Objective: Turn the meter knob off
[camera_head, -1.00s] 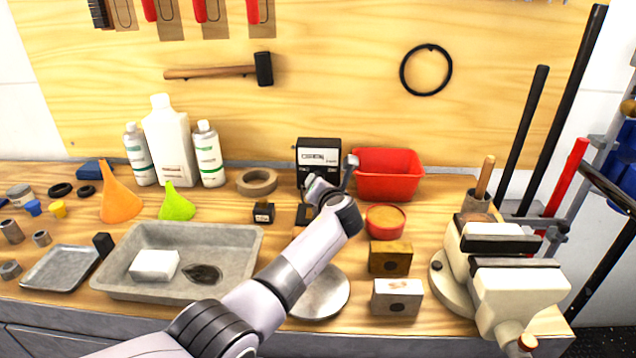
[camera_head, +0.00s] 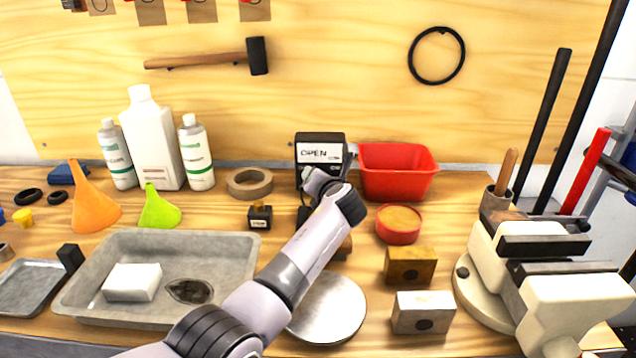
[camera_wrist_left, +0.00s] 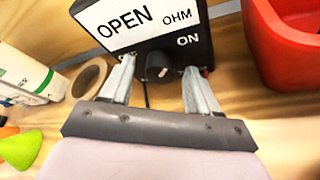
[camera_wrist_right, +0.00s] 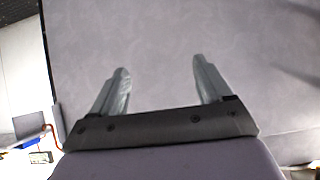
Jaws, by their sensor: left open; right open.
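The meter (camera_head: 320,150) is a black box with a white display, standing at the back of the bench against the wooden panel. In the left wrist view the meter (camera_wrist_left: 150,22) reads OPEN and OHM, with ON printed beside its knob. The dark round knob (camera_wrist_left: 158,66) has a light mark on it. My left gripper (camera_wrist_left: 158,62) is open, with one finger on each side of the knob; I cannot tell whether they touch it. In the head view my left wrist hides the knob. My right gripper (camera_wrist_right: 161,65) is open and empty, away from the bench items.
A red bin (camera_head: 398,172) stands close to the right of the meter. A tape roll (camera_head: 249,183) and a small black block (camera_head: 260,216) are to its left. A round metal plate (camera_head: 328,308) lies under my left arm. A vise (camera_head: 545,285) is at the right.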

